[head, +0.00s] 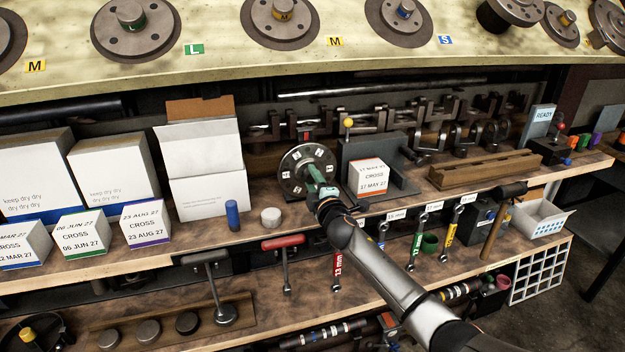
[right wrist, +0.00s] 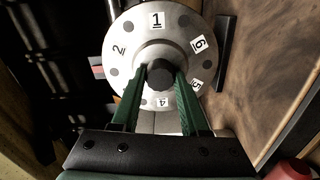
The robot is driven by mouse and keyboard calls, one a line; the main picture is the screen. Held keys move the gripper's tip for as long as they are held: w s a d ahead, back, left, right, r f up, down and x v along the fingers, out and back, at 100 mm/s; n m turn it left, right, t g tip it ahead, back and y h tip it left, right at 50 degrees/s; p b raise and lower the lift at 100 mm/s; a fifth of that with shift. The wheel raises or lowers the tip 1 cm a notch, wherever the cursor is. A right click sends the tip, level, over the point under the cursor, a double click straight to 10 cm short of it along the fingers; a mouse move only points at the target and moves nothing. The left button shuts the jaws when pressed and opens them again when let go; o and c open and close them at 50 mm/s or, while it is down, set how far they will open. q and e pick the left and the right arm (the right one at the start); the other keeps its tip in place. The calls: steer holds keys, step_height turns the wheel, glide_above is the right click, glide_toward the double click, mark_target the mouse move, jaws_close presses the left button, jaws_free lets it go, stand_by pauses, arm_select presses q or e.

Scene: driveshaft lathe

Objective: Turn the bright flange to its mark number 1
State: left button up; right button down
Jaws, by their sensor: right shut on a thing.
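The bright flange (head: 291,183) is a round metal disc standing upright on the bench, with holes and white number labels around its face. In the right wrist view the flange (right wrist: 182,37) shows labels 1, 2, 4, 5 and 6; 1 is at the top and 2 at the upper left. A red marker (right wrist: 97,71) sits at its left rim, nearest 2 and a hole just below it. The red marker (head: 306,135) is above the flange in the head view. My right gripper (right wrist: 160,76) is shut on the dark central hub (right wrist: 160,75); it also shows in the head view (head: 316,178). My left gripper is out of view.
A grey fixture (head: 402,175) with a yellow knob and an orange-white CROSS box (head: 369,177) stand just right of the flange. A white puck (head: 271,217) and a blue cylinder (head: 232,214) are at left. Tools hang along the bench's front edge.

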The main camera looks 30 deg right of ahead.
stand_by(0.4)
steer(key=shift+c, duration=2)
jaws_free()
steer(key=v, duration=1.2)
steer(key=shift+s, duration=0.3)
steer(key=s+a+f+m+g+y, duration=0.25)
steer(key=s+a+f, duration=0.3)
steer(key=f, duration=0.45)
steer(key=s+a+f+m+g+y, duration=0.25)
steer(key=s+a+f, duration=0.35)
steer(key=f, duration=0.4)
steer(key=s+a+f+m+g+y, duration=0.1)
steer(key=s+a+f+m, duration=0.2)
steer(key=s, duration=0.5)
steer(key=s+a+f+m+g, duration=0.2)
steer(key=s+a+f+m, duration=0.1)
steer(key=s+f, duration=0.3)
steer(key=s+a, duration=0.1)
steer(key=s, duration=0.1)
steer(key=shift+s+a+f+y+p, duration=0.2)
steer(key=shift+s+a+y+p, duration=0.05)
steer(key=shift+s+y+p, duration=0.15)
